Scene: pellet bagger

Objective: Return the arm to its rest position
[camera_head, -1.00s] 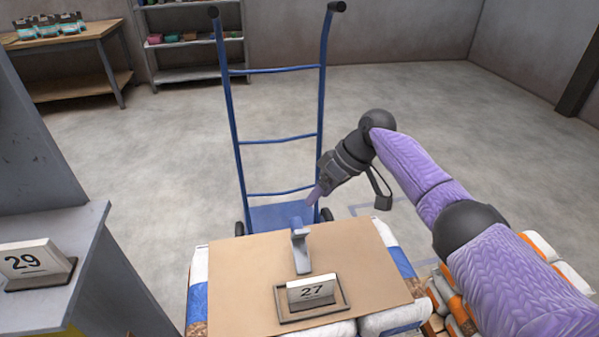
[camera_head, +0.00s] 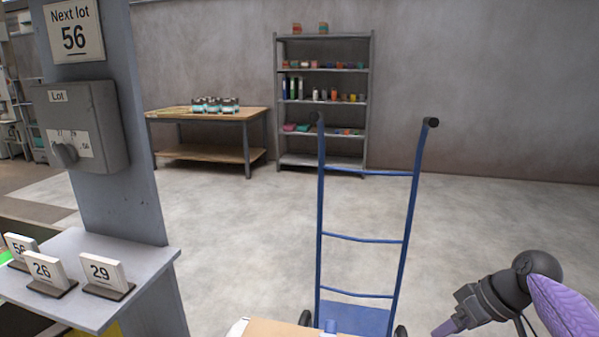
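My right arm, in a purple quilted sleeve, comes in at the lower right corner. Its dark gripper (camera_head: 443,327) points down and left, beside the lower right of the blue hand truck (camera_head: 362,240). Nothing shows held in it, but I cannot tell how far its fingers are apart. My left gripper is out of view. Only the far edge of the brown board (camera_head: 285,328) shows at the bottom; what lies on its nearer part is out of frame.
A grey shelf (camera_head: 180,255) at left carries number cards 56 (camera_head: 20,246), 26 (camera_head: 44,269) and 29 (camera_head: 103,273). Above it are a lot selector box (camera_head: 88,120) and a "Next lot 56" sign (camera_head: 75,30). A wooden table (camera_head: 210,115) and shelving (camera_head: 322,103) stand behind. The floor between is clear.

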